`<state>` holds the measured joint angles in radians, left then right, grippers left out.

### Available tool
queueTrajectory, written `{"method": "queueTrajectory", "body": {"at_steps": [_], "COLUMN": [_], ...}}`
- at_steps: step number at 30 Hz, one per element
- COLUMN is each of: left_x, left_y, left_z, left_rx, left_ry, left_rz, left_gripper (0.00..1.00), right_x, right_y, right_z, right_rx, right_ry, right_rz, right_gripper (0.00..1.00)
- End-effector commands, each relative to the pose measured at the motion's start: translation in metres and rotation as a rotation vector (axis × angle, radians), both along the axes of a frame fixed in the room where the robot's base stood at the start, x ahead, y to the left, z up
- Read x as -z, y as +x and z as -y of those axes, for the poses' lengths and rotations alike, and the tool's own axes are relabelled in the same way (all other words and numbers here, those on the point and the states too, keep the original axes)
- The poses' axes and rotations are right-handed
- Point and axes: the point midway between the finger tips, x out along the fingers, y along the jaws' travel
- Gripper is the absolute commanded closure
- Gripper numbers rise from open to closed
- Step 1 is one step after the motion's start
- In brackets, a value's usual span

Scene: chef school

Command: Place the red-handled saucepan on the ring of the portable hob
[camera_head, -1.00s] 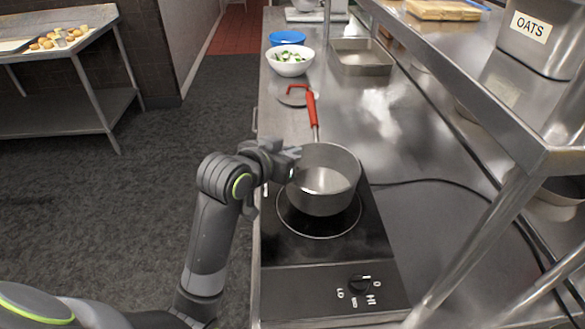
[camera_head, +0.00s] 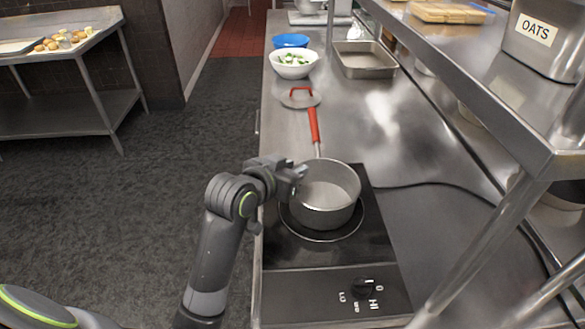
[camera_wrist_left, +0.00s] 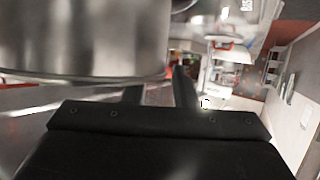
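The steel saucepan (camera_head: 327,213) with its red handle (camera_head: 314,125) pointing away is over the ring (camera_head: 323,238) of the black portable hob (camera_head: 330,256), upright and slightly towards the ring's far side. I cannot tell whether its base touches the glass. My right gripper is not in view.
A lid with a red handle (camera_head: 300,97), a white bowl of food (camera_head: 293,66), a blue bowl (camera_head: 290,41) and a steel tray (camera_head: 364,60) stand farther back. A shelf post (camera_head: 475,245) and a black cable (camera_head: 440,184) are right of the hob.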

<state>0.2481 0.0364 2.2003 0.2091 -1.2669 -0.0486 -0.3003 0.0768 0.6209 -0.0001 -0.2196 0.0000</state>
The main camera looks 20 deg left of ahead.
Motion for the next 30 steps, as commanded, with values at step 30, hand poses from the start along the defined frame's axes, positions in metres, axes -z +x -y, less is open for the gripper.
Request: {"method": "queueTrajectory", "body": {"at_steps": [30], "left_x": [-0.047], "left_y": [-0.096], "left_z": [-0.024], "left_rx": [0.002], "left_ry": [-0.002], "left_rz": [-0.005], "left_gripper": [0.75], "right_x": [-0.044], "right_y": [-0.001], "right_z": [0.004], "right_rx": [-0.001], "right_ry": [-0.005], "right_rz": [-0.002], "right_gripper": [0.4]}}
